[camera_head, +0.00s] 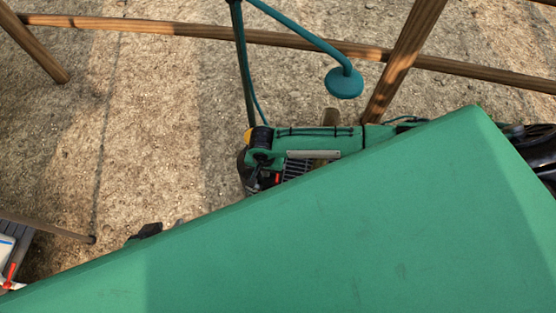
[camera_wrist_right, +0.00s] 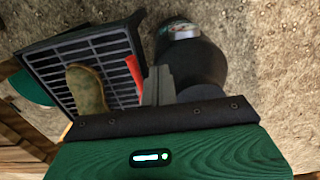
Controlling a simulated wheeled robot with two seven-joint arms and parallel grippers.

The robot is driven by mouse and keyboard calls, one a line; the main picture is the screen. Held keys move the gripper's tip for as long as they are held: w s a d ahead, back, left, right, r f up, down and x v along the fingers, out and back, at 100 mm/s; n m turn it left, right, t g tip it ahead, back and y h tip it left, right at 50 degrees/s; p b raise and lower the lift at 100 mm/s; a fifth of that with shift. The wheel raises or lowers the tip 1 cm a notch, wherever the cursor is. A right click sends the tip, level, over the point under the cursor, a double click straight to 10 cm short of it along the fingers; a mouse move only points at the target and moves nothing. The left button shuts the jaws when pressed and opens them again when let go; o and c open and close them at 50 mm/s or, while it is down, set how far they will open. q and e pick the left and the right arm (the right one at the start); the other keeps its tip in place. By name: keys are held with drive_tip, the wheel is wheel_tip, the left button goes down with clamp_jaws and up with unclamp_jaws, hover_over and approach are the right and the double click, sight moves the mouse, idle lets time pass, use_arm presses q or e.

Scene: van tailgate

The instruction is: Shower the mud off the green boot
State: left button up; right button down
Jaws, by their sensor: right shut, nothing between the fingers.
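The boot (camera_wrist_right: 88,88) shows in the right wrist view as a mud-brown shape over a dark slatted tray (camera_wrist_right: 52,55). Its green colour does not show. The teal shower head (camera_head: 344,83) hangs from a curved pipe in the head view. It also shows in part in the right wrist view (camera_wrist_right: 30,90), beyond the tray. My right gripper (camera_wrist_right: 160,82) is shut and empty, beside the tray's edge and apart from the boot. I cannot make out my left gripper in either view.
A red piece (camera_wrist_right: 134,75) stands at the tray's edge, near a dark rounded object (camera_wrist_right: 192,58). Wooden rails (camera_head: 200,32) and a slanted post (camera_head: 402,65) cross the gravel ground. A large green surface (camera_head: 300,240) blocks the lower head view.

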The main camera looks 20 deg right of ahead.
drive_tip(key=shift+f, duration=0.1)
drive_tip(key=shift+f+b, duration=0.4)
drive_tip(key=shift+f, duration=1.65)
drive_tip(key=shift+s+d+r+p, duration=0.1)
drive_tip(key=shift+s+d+p, duration=0.25)
drive_tip(key=shift+d+p, duration=0.25)
drive_tip(key=shift+s+d+f+p, duration=0.1)
drive_tip(key=shift+s+d+p, duration=0.3)
drive_tip(key=shift+d, duration=0.4)
drive_tip(key=shift+s+d+r+p, duration=0.1)
drive_tip(key=shift+s+d+p, duration=0.2)
drive_tip(key=shift+d+p, duration=0.35)
drive_tip(key=r+p, duration=0.4)
drive_tip(key=p, duration=0.1)
drive_tip(key=shift+w+a+r, duration=0.15)
drive_tip(key=shift+a+r, duration=0.05)
drive_tip(key=shift+r, duration=0.15)
drive_tip(key=shift+f, duration=0.1)
